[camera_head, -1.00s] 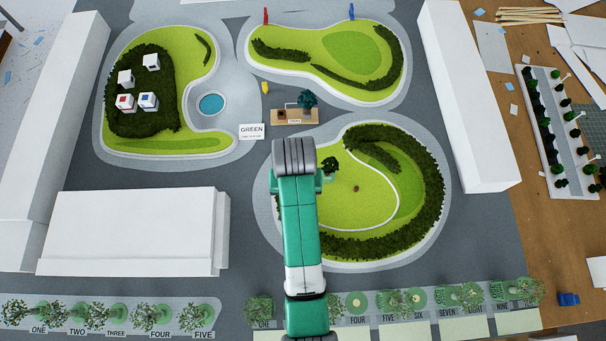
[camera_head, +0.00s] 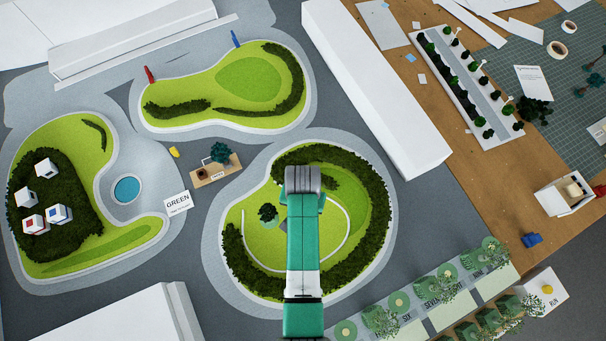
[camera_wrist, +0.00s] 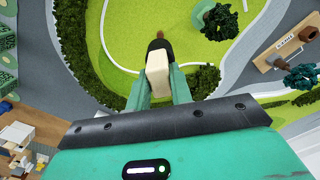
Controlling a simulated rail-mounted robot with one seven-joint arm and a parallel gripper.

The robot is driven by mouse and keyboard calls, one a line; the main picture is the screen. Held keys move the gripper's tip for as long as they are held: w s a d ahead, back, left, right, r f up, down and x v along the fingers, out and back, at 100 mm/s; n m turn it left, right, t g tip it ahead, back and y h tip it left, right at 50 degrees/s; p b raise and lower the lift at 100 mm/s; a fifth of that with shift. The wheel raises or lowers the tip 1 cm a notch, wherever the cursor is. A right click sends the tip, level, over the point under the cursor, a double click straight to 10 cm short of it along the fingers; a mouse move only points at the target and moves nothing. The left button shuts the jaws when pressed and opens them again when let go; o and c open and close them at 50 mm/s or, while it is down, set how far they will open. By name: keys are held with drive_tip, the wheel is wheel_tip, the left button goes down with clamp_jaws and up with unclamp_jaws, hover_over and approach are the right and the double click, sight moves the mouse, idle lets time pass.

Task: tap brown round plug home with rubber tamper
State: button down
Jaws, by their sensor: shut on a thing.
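My gripper (camera_wrist: 157,80) is shut on the rubber tamper (camera_wrist: 157,62), which shows a pale beige block and a dark end pointing away from the wrist. Just past the dark end is a small brown shape (camera_wrist: 161,35), seemingly the brown round plug, over the bright green lawn (camera_wrist: 185,45). I cannot tell whether the tamper touches it or is above it. In the head view my arm stands over the round green island (camera_head: 345,180) and hides the jaws, the tamper and the plug.
A small dark tree (camera_head: 268,212) stands on the lawn, near the tamper in the wrist view (camera_wrist: 218,22). Hedges (camera_head: 375,210) edge the island. A wooden bench-like tray (camera_head: 215,172) is to its left. A long white block (camera_head: 375,85) lies beyond it.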

drive_tip(key=shift+f+b, duration=1.75)
drive_tip(key=shift+f, duration=0.9)
wheel_tip(320, 180, down, 6)
drive_tip(key=b, duration=0.4)
drive_tip(key=shift+r+b, duration=0.1)
drive_tip(key=shift+b, duration=0.2)
drive_tip(key=shift+r+p, duration=0.25)
drive_tip(key=shift+p, duration=0.05)
drive_tip(key=shift+r, duration=0.1)
wheel_tip(320, 180, up, 4)
drive_tip(key=p, duration=0.4)
drive_tip(key=shift+r+p, duration=0.25)
drive_tip(key=shift+p, duration=0.1)
drive_tip(key=shift+f, duration=0.25)
drive_tip(key=shift+b, duration=0.3)
